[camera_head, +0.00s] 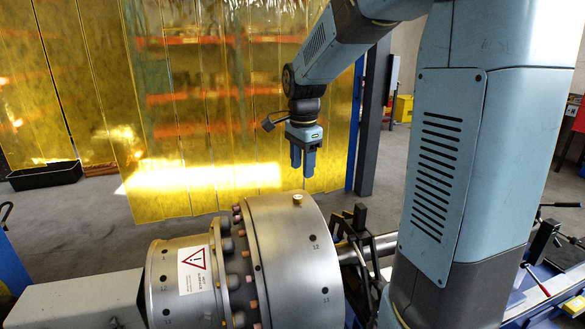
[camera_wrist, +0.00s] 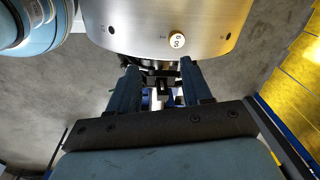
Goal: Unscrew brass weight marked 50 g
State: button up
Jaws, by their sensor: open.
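The brass weight (camera_head: 298,199) sits on top of the large steel rotor drum (camera_head: 290,250). In the wrist view the weight (camera_wrist: 178,40) shows its round face, with a marking that looks like 50 g upside down. My gripper (camera_head: 302,173) hangs with its fingers pointing down, above the weight in the head view and apart from it. In the wrist view my gripper (camera_wrist: 160,72) has its two fingers spread with nothing between them, and the weight lies beyond the fingertips, a little right of their middle. No part of the weight is hidden by the fingers.
Dark holes (camera_head: 312,237) dot the drum. A ring of bolts (camera_head: 238,235) runs along its left side, next to a smaller drum with a warning label (camera_head: 195,270). A yellow strip curtain (camera_head: 200,110) hangs behind. The air around the gripper looks clear.

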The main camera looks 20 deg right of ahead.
aim_at(298, 196)
jog(key=w+f+m, duration=0.1)
jog(key=w, duration=0.1)
jog(key=w+f+m, duration=0.1)
jog(key=w+f, duration=0.1)
jog(key=shift+w+d+f+m+g, duration=0.1)
jog(key=shift+d+f+m+g, duration=0.05)
jog(key=shift+m+g, duration=0.25)
jog(key=shift+f, duration=3.9)
jog(key=c, duration=0.9)
jog(key=n, duration=0.9)
jog(key=shift+r, duration=0.1)
jog(key=n, duration=0.9)
